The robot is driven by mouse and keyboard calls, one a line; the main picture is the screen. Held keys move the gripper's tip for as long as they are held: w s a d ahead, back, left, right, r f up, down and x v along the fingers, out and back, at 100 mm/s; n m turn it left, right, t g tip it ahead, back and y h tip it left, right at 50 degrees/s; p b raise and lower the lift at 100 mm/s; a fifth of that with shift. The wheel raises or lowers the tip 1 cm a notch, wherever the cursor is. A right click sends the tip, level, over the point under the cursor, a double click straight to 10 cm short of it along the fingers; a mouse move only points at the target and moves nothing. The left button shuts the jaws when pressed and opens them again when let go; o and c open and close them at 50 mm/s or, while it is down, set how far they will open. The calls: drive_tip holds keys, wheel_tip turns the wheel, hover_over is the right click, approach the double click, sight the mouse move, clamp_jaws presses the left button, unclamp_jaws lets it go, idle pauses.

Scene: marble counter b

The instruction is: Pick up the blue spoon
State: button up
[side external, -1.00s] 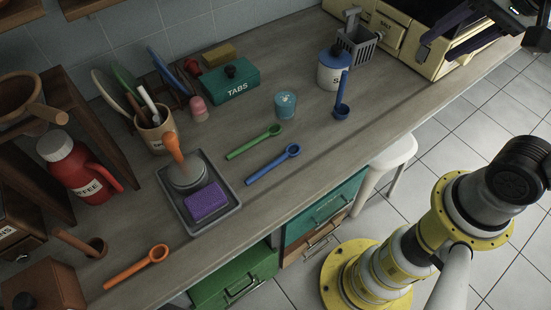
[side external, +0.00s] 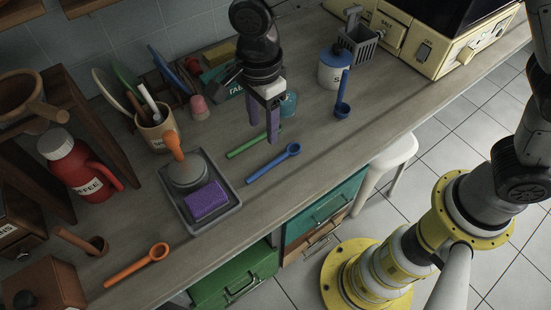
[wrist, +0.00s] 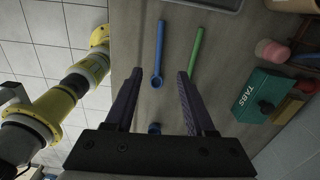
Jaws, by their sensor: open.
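A blue spoon (side external: 268,167) lies flat on the counter, its round bowl toward the right. It also shows in the wrist view (wrist: 160,45), with its bowl just ahead of the gap between the fingertips. My gripper (side external: 263,131) is open and empty, pointing down above the counter near the spoons; its two purple fingers also show in the wrist view (wrist: 159,73). A green spoon (side external: 240,150) lies beside the flat blue one, partly hidden by my fingers in the side view.
An orange spoon (side external: 135,268) lies at the lower left.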

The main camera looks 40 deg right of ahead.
hover_over(267, 166)
drive_tip(key=f, duration=0.8)
drive_tip(key=shift+a+f, duration=0.1)
drive_tip(key=shift+a, duration=0.1)
drive_tip(key=shift+d+f, duration=0.15)
drive_tip(key=shift+f, duration=1.2)
drive_tip(key=shift+d+f, duration=0.1)
drive_tip(key=shift+f, duration=1.2)
drive_tip(key=shift+c, duration=0.2)
clamp_jaws()
